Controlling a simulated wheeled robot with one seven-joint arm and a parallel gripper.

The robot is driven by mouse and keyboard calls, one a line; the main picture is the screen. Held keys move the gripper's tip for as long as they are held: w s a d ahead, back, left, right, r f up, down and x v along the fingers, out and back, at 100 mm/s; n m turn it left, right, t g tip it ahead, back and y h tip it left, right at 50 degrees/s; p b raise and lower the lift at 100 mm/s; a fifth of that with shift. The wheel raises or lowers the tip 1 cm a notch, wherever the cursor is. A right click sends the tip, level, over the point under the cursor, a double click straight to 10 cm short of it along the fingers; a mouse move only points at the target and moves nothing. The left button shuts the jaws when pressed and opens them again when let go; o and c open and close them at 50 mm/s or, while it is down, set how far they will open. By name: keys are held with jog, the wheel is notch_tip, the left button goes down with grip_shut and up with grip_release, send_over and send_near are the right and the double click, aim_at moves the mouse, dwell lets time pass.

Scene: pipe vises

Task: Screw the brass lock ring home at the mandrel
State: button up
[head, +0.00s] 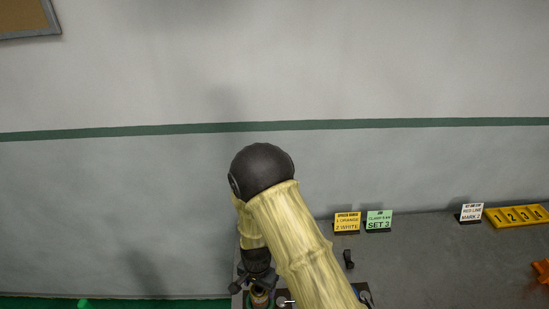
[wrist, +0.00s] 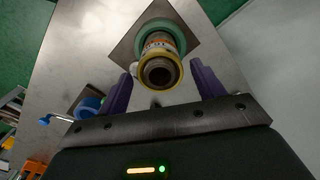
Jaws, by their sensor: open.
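In the wrist view the mandrel (wrist: 159,75) points toward the camera, its dark bore showing. A yellow brass-coloured ring (wrist: 161,52), which looks like the lock ring, encircles it near its end. Behind are a pale marked band and a green collar (wrist: 144,32) on a square plate. My gripper (wrist: 163,72) is open, its purple fingers on either side of the ring with gaps showing. I cannot tell how far the ring is screwed on. In the head view my arm hides most of this area.
The grey bench (head: 430,260) holds a yellow sign (head: 347,222), a green "SET 2" sign (head: 379,221), a white "RED LINE MARK 2" sign (head: 471,212) and a yellow numbered strip (head: 517,215). A blue-knobbed part (wrist: 88,106) stands left of my gripper in the wrist view.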

jog(key=shift+n, duration=0.5)
jog(key=n, duration=0.6)
jog(key=shift+n+b, duration=0.35)
jog(key=shift+n, duration=0.05)
jog(key=n, duration=0.7)
jog(key=shift+n, duration=0.3)
